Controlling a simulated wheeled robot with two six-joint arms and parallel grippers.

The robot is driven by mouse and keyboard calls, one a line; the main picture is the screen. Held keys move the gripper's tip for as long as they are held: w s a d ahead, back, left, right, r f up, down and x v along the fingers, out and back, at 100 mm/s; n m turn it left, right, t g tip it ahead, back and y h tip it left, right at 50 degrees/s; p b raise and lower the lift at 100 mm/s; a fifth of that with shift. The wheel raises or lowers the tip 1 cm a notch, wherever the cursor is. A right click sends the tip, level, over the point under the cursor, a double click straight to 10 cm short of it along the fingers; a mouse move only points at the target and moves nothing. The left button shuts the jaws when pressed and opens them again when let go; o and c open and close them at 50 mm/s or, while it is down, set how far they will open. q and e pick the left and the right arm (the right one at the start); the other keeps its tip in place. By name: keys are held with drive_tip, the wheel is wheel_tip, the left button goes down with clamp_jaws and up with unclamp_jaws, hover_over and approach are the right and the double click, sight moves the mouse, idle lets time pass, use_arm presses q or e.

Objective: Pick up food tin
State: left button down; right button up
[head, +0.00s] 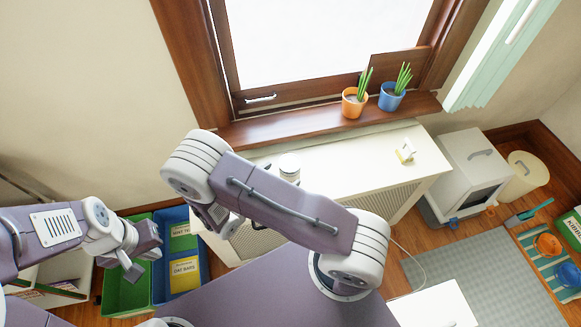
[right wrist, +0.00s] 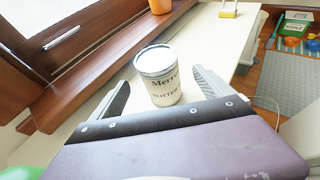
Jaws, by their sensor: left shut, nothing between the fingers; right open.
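The food tin (right wrist: 160,88) is a white cylinder with a blue band and dark lettering. In the right wrist view it stands upright on the white surface, between the two fingers of my right gripper (right wrist: 162,82), which is open, with gaps at both sides. In the head view the tin (head: 289,164) shows just behind my right arm, its lower part hidden. My left gripper (head: 143,263) is shut and empty at the lower left, over the crates.
The tin stands on a white cabinet top (head: 370,158) under the window sill. An orange pot (head: 354,103) and a blue pot (head: 391,98) stand on the sill. A small yellow-and-white item (head: 405,151) lies right. Green (head: 127,285) and blue crates (head: 204,262) stand left.

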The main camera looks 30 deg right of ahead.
sight(293, 158)
drive_tip(key=x, duration=0.4)
drive_tip(key=shift+a+f+b, duration=0.1)
drive_tip(key=shift+b, duration=0.3)
drive_tip(key=b+x, duration=0.1)
drive_tip(key=x, duration=0.4)
drive_tip(key=shift+w+f, duration=0.1)
drive_tip(key=shift+f, duration=0.1)
drive_tip(key=shift+r, duration=0.1)
drive_tip(key=c, duration=1.5)
drive_tip(key=shift+r, duration=0.6)
wheel_tip(293, 158, up, 3)
drive_tip(key=shift+p, duration=0.75)
drive_tip(key=s+d+r+p, duration=0.1)
drive_tip(key=s+r+p, duration=0.1)
drive_tip(key=s, duration=0.1)
drive_tip(key=s+d+r+p, duration=0.1)
drive_tip(key=s+r+p, duration=0.1)
drive_tip(key=s+p, duration=0.1)
drive_tip(key=s+d+r+p, duration=0.1)
drive_tip(key=s+r+p, duration=0.1)
drive_tip(key=s, duration=0.3)
drive_tip(key=shift+s+r, duration=0.2)
drive_tip(key=shift+r, duration=0.2)
